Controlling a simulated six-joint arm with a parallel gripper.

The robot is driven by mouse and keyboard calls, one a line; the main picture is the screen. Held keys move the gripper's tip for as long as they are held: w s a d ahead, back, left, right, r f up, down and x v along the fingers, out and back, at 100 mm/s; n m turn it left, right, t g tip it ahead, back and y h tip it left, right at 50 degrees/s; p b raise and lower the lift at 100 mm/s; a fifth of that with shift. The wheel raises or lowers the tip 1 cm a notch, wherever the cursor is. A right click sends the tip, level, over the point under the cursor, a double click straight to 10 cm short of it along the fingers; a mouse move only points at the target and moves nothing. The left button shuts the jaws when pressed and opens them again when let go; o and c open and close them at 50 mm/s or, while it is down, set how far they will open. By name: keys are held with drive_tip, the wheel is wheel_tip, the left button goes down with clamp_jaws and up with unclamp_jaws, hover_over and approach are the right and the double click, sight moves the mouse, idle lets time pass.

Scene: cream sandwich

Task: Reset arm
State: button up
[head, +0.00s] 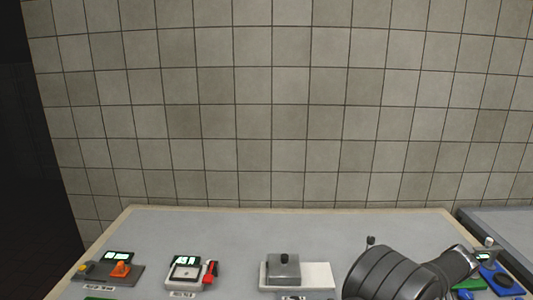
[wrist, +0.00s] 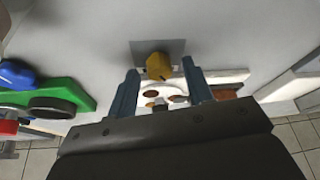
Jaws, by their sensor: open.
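My gripper (wrist: 159,68) shows in the wrist view as two blue-grey fingers standing apart, with nothing clamped between them. A yellow block (wrist: 158,67) on a grey plate (wrist: 142,47) lies in the gap between the fingertips in the picture; I cannot tell its distance from them. Behind and below it, a white board (wrist: 222,76) carries several brown round pieces, partly hidden by the fingers and gripper body. In the head view, my dark arm reaches in at the lower right, and its gripper cannot be made out there.
The grey table (head: 225,228) holds an orange-topped device (head: 120,269), a device with a red handle (head: 185,272) and a grey block with a black knob (head: 284,268). Blue and green parts (head: 500,279) stand at the right. The table's back strip is clear, with a tiled wall behind.

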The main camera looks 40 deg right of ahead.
drive_tip(key=m+g+h, duration=0.1)
drive_tip(key=m, duration=0.5)
drive_tip(key=shift+w+a+m+g+h, duration=0.15)
drive_tip(key=shift+m+g+h, duration=0.15)
drive_tip(key=shift+g+h, duration=0.1)
drive_tip(key=shift+r, duration=0.2)
drive_tip(key=shift+v, duration=0.95)
